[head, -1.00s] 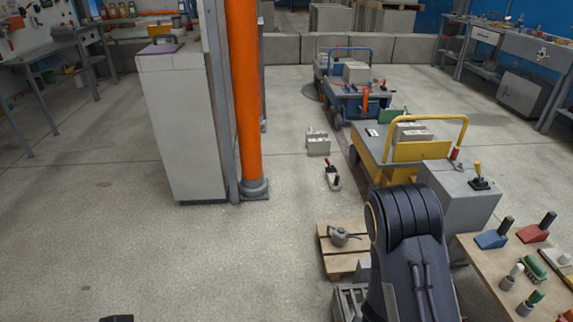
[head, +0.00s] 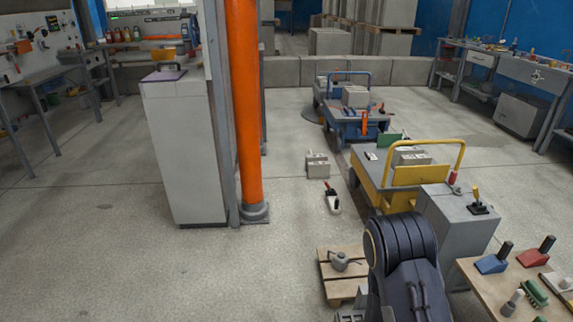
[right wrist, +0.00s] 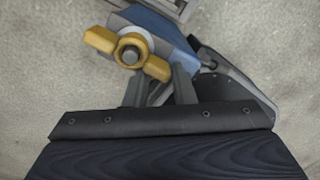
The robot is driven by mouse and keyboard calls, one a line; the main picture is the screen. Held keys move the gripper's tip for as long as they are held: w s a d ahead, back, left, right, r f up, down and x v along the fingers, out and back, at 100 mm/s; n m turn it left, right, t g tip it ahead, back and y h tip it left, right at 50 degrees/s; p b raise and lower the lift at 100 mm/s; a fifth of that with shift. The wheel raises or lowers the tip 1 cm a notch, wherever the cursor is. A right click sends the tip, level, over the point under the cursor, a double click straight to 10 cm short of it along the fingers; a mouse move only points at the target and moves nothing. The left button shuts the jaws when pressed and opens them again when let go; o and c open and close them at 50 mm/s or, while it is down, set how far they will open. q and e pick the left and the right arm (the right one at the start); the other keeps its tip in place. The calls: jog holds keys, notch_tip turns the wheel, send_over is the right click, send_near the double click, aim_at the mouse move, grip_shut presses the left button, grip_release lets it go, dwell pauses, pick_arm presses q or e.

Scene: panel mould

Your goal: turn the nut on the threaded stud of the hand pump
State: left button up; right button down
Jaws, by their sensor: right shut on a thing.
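In the right wrist view, a yellow two-winged nut (right wrist: 102,40) sits around the dark end of a threaded stud (right wrist: 130,55). The stud stands on the blue body of the hand pump (right wrist: 181,53). My right gripper (right wrist: 159,76) is shut on the nut, with its two fingers on either side of the lower right wing. The fingers partly cover the pump body. In the head view my right arm hides this gripper and the pump. My left gripper is in neither current view.
A grey lever-like part (right wrist: 222,68) lies close right of the fingers. Open floor (head: 110,270) lies left.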

jog(key=a+m, duration=0.1)
jog(key=w+a+m+p, duration=0.1)
jog(key=a, duration=0.1)
jog(key=shift+w+a+m, duration=0.2)
jog(key=shift+m, duration=0.2)
jog(key=shift+r, duration=0.1)
jog(key=m, duration=0.1)
jog(key=w+m+p, duration=0.1)
jog(key=m, duration=0.1)
jog(key=shift+p, duration=0.3)
